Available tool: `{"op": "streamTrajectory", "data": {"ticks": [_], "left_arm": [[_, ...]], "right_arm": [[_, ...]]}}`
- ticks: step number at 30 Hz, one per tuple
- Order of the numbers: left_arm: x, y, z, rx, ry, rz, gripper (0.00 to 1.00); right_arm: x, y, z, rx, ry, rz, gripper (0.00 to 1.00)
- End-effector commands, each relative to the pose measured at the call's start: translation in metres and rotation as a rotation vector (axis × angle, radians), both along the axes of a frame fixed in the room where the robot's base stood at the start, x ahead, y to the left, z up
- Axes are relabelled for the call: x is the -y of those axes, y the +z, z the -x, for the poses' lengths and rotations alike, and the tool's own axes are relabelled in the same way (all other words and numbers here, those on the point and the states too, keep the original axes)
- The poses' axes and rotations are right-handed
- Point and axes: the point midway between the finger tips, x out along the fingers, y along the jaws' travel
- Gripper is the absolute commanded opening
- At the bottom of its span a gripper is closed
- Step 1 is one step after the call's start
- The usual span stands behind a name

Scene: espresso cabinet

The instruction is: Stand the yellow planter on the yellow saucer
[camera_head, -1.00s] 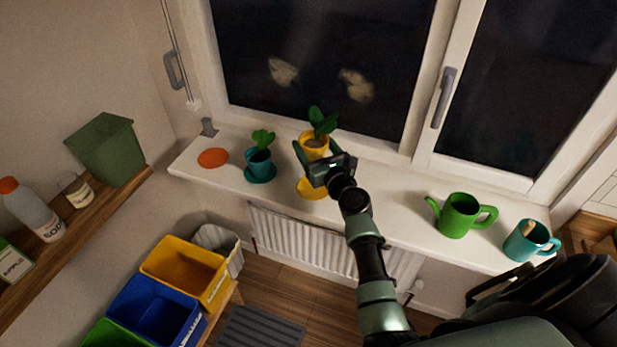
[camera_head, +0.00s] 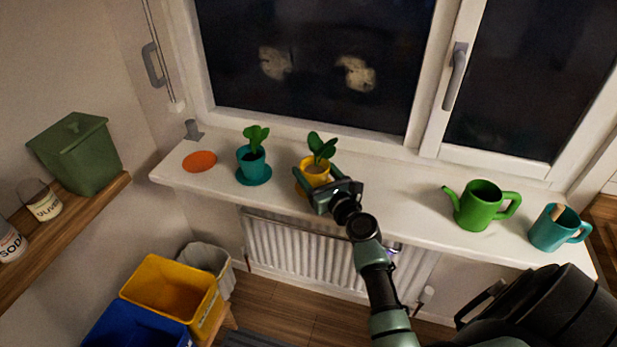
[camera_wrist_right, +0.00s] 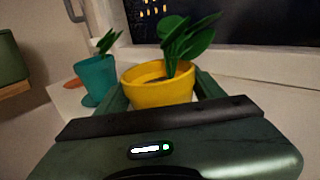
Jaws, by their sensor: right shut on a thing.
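The yellow planter (camera_head: 317,170) holds a leafy green plant and looks upright at the middle of the white sill. My right gripper (camera_head: 318,180) is shut on it, its fingers along the two sides of the pot. The planter also fills the middle of the right wrist view (camera_wrist_right: 157,92), between the fingers (camera_wrist_right: 158,88). The yellow saucer (camera_head: 301,189) is mostly hidden behind my gripper and the planter; a bit of its left edge shows. The planter is over or at the saucer, but I cannot tell whether they touch. My left gripper is not in view.
A teal planter stands on a teal saucer (camera_head: 254,178) to the left, and an orange saucer (camera_head: 199,162) lies empty beyond it. A green watering can (camera_head: 482,207) and a teal mug (camera_head: 556,230) stand at the right. The sill (camera_head: 410,197) between is clear.

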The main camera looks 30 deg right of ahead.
Motion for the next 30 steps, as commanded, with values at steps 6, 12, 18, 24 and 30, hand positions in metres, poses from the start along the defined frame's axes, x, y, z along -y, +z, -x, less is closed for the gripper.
{"op": "streamTrajectory", "data": {"ticks": [6,12,18,24,30], "left_arm": [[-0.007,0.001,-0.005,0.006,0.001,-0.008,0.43],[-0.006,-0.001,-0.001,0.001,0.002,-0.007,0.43],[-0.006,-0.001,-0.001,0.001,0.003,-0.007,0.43],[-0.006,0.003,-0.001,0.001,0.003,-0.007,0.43],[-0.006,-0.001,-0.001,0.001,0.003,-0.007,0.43]], "right_arm": [[0.000,0.002,0.000,0.002,0.001,0.000,0.06],[0.000,-0.002,0.000,-0.001,0.001,0.000,0.85],[0.000,-0.002,0.000,-0.001,0.001,0.000,0.90],[0.000,0.003,0.000,0.000,0.001,0.001,0.90],[-0.003,-0.001,0.030,-0.003,0.001,0.000,0.90]]}}
